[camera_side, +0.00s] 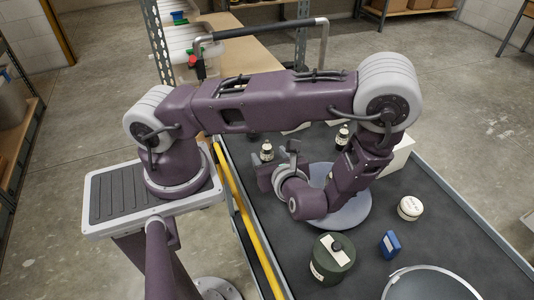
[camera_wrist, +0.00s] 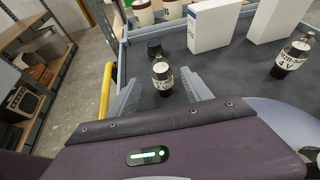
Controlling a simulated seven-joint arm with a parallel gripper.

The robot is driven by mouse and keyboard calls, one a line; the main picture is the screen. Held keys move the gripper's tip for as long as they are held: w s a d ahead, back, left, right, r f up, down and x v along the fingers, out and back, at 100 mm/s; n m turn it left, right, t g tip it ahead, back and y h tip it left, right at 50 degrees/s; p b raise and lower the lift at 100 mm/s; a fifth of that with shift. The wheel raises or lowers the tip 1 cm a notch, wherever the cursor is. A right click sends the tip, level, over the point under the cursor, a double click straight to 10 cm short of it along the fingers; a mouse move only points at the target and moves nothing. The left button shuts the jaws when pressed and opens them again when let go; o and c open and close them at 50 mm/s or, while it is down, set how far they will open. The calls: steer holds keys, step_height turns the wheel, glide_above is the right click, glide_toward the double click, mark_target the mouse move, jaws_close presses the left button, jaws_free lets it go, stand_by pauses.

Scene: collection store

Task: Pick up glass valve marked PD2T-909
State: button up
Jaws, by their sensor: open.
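A small dark glass valve (camera_wrist: 162,78) with a cream label and pale top stands upright on the dark tray in the wrist view, between my gripper's two fingers. Its label is only partly legible; I cannot read the full mark. In the side view it appears to be the small bottle-like valve (camera_side: 267,152) just beyond the fingers. My gripper (camera_wrist: 160,74) is open, with a gap on both sides of the valve. It also shows in the side view (camera_side: 278,160), low over the tray. A second, similar valve (camera_wrist: 291,57) with a different label stands to the right.
White boxes (camera_wrist: 212,25) (camera_wrist: 275,18) stand behind the valves. A small dark object (camera_wrist: 154,48) sits just behind the nearer valve. The side view shows a grey round plate (camera_side: 352,217) under my arm, a green canister (camera_side: 332,268), a blue item (camera_side: 390,244) and a cream jar (camera_side: 410,208).

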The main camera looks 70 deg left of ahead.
mark_target(265, 149)
steer(key=shift+a+f+m, duration=0.2)
steer(key=shift+f+m, duration=0.3)
steer(key=shift+f, duration=0.05)
steer(key=shift+a+f+t, duration=0.25)
steer(key=shift+t, duration=0.05)
steer(key=x, duration=0.6)
steer(key=shift+w+a, duration=0.2)
steer(key=shift+a, duration=0.15)
jaws_close()
